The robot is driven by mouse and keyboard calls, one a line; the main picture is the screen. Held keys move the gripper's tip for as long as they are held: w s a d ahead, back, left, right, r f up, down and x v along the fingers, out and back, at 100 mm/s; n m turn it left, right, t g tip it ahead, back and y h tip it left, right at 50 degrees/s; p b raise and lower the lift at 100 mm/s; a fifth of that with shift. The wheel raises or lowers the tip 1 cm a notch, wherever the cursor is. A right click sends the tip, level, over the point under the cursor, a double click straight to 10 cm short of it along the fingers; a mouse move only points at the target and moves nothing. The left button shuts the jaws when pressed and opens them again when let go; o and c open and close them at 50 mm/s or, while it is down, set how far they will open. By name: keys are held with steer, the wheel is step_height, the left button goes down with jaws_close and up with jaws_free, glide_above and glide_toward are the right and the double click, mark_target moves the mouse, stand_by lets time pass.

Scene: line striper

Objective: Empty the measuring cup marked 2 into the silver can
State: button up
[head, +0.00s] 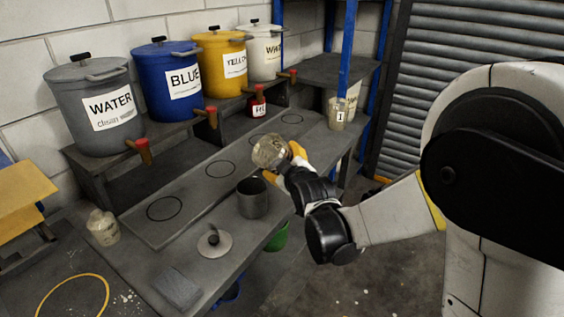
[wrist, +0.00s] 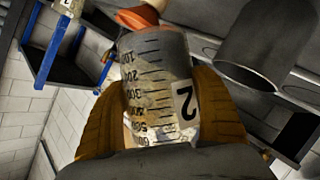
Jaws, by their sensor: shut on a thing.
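The measuring cup marked 2 (wrist: 155,85) is clear with a black scale and a white label. My gripper (wrist: 160,105) is shut on it, one ochre finger on each side. In the head view my gripper (head: 284,164) holds the cup (head: 268,150) tilted above the bench, behind the silver can. I cannot tell how much is in the cup. The silver can (head: 252,198) is a dark grey open cylinder standing upright on the bench. It also shows at the upper right of the wrist view (wrist: 262,50), apart from the cup.
A lid with a knob (head: 214,243) and a grey block (head: 178,288) lie on the bench in front of the can. Cup 1 (head: 338,114) stands behind at the right. Tapped pots, including the water pot (head: 90,105), line the back shelf. A jar (head: 103,228) stands at left.

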steer(key=shift+s, duration=0.1)
steer(key=shift+s+d+f, duration=0.2)
steer(key=s+d+f+m+h, duration=0.1)
steer(key=s+d+m+h, duration=0.4)
steer(key=s+d, duration=0.55)
steer(key=w+a+n+y, duration=0.1)
steer(key=w+a+n, duration=0.1)
steer(key=w+a, duration=0.1)
steer(key=w+a+r+n+y, duration=0.1)
steer(key=w+a+n+y, duration=0.1)
steer(key=w+a, duration=0.2)
steer(key=w+a+n+y, duration=0.1)
steer(key=w+a+n, duration=0.1)
steer(key=w+a, duration=0.1)
steer(key=shift+w+a+r+y, duration=0.35)
steer(key=shift+w+y, duration=0.05)
steer(key=shift+w, duration=0.2)
steer(key=shift+s, duration=0.1)
